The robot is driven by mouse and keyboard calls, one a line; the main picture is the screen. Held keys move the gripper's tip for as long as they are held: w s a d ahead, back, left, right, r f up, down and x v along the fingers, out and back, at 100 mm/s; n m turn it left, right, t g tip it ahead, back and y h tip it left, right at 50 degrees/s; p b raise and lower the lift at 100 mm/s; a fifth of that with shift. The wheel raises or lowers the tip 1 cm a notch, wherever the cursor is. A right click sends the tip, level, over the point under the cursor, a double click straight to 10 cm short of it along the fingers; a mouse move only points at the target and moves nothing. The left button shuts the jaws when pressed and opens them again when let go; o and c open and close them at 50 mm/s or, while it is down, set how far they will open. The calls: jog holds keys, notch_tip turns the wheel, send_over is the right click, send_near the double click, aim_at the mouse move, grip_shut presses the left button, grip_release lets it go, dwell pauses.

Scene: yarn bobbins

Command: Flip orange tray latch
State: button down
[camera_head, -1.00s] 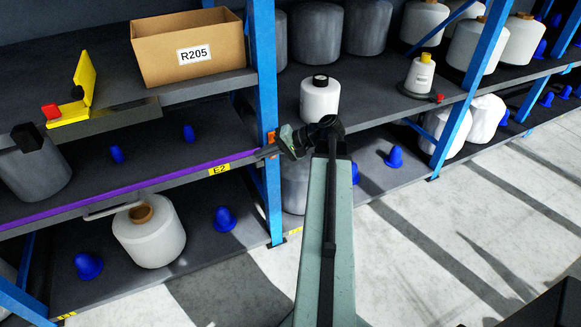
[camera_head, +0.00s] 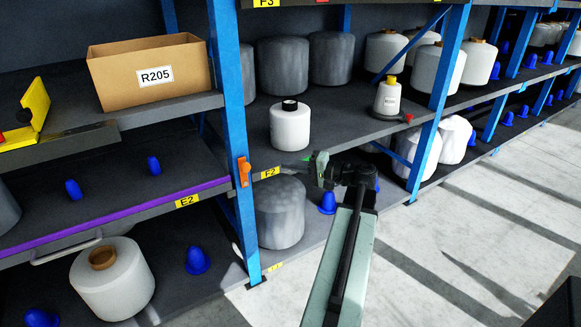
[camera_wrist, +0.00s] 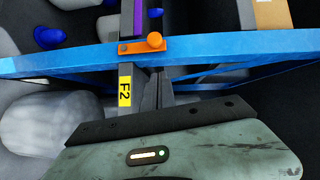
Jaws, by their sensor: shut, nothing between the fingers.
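The orange latch (camera_head: 244,172) sits on the blue rack post beside the right end of the purple-edged E2 tray (camera_head: 130,211). In the wrist view the orange latch (camera_wrist: 150,44) lies across the blue post, with a round knob at one end. My gripper (camera_head: 292,168) is in front of the F2 shelf edge, to the right of the latch and apart from it. In the wrist view my gripper (camera_wrist: 158,88) has its fingers together and empty, pointing toward the post just below the latch.
The blue post (camera_head: 232,120) stands between the E2 and F2 bays. A cardboard box R205 (camera_head: 150,72) is at upper left. Open floor (camera_head: 460,240) lies to the right.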

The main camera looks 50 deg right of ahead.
jog(key=w+a+f+b, duration=0.1)
jog(key=w+a, duration=0.3)
jog(key=w, duration=0.4)
jog(key=shift+a, duration=0.35)
jog(key=shift+f, duration=0.1)
